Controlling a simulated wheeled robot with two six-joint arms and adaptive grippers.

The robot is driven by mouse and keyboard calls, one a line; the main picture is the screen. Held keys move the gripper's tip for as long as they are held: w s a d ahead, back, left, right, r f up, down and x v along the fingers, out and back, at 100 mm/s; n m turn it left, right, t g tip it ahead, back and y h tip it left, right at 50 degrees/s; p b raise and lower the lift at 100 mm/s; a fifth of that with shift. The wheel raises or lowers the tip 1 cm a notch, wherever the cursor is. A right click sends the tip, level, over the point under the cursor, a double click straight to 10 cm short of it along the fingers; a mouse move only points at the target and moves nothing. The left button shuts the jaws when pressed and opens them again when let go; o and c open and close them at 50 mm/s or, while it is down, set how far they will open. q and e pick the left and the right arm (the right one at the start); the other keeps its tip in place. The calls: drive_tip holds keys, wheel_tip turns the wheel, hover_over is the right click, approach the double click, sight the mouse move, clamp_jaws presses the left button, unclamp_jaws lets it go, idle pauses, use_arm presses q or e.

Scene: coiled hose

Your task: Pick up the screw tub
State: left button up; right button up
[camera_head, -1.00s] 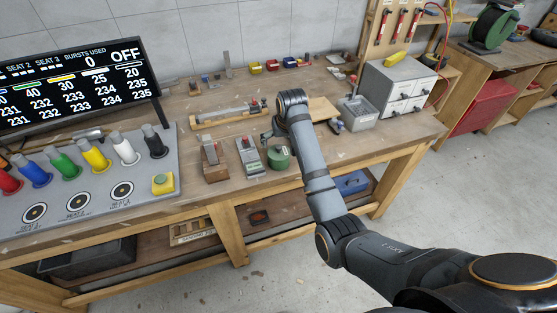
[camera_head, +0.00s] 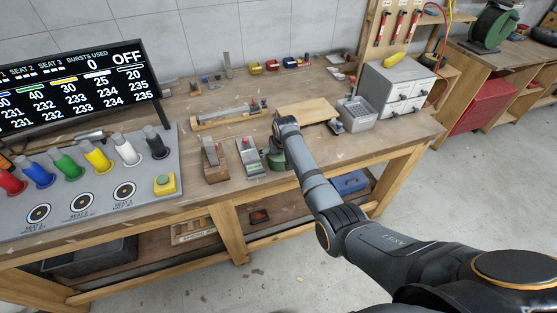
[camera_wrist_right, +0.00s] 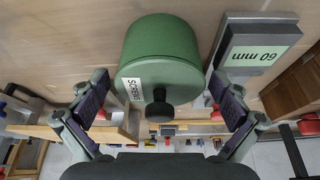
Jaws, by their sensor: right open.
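The screw tub is a green cylinder with a white label and a black knob on its lid. It stands on the workbench in the head view (camera_head: 278,161), partly covered by my right wrist. It fills the upper middle of the right wrist view (camera_wrist_right: 160,45). My right gripper (camera_wrist_right: 160,95) is open, with one finger on each side of the tub's knob end. I cannot tell whether either finger touches it. In the head view my right gripper (camera_head: 272,146) is mostly hidden beside the tub. My left gripper is not in view.
A grey block marked 60 mm (camera_wrist_right: 262,48) lies close beside the tub; a grey tool with a green label (camera_head: 249,157) and a wooden block (camera_head: 215,160) stand to the left. A wooden board (camera_head: 308,110) and grey bin (camera_head: 356,113) lie behind to the right.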

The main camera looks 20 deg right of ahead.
drive_tip(key=shift+s+r, duration=0.1)
drive_tip(key=c, duration=1.7)
drive_tip(key=shift+o, duration=0.2)
